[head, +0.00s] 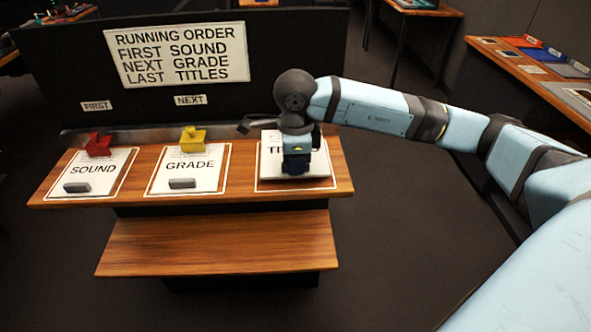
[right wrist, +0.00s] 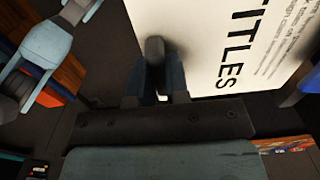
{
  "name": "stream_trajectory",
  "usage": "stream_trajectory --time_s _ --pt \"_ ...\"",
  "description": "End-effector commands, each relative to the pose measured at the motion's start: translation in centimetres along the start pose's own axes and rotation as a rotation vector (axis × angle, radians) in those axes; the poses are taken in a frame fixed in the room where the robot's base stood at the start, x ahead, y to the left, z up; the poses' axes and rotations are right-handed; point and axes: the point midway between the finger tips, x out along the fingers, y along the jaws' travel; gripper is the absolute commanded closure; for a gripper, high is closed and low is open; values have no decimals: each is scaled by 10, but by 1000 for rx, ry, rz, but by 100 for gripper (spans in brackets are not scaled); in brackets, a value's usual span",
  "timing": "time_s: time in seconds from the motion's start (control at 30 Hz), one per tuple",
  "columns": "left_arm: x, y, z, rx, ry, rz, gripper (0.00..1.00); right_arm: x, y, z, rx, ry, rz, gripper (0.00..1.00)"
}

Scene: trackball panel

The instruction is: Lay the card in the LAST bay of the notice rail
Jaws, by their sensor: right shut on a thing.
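The white TITLES card (head: 269,165) is at the rightmost bay of the wooden notice rail (head: 345,174). My right gripper (head: 297,168) hides much of the card from above. In the right wrist view, my right gripper (right wrist: 155,85) is shut on the card's grey grip block (right wrist: 154,48), with the card's printed face (right wrist: 205,50) beyond it. The label above this bay is hidden behind my arm. My left gripper is not in view.
The SOUND card (head: 96,169) and GRADE card (head: 187,169) lie in the left and middle bays. A red piece (head: 97,146) and a yellow piece (head: 194,140) stand behind them. A dark panel (head: 60,60) with a RUNNING ORDER sign (head: 180,54) rises behind. The lower wooden shelf (head: 215,245) is clear.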

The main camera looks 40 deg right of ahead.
Motion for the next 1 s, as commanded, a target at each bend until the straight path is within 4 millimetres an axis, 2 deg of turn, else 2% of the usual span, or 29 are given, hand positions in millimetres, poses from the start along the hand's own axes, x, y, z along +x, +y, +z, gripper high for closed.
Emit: stream_trajectory --time_s 0.13,0.4,0.77,0.8,0.87,1.0 --pt "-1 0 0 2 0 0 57 4 -4 0 -1 1 1 100" --pt "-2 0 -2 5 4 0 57 35 -4 0 -1 0 1 100" --pt "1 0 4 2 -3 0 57 41 -4 0 -1 0 -1 100" --pt "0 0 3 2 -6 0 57 39 -4 0 -1 0 -1 75" --pt "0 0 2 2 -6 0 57 39 -4 0 -1 0 0 62" --pt "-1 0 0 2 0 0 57 39 -4 0 -1 0 0 59"
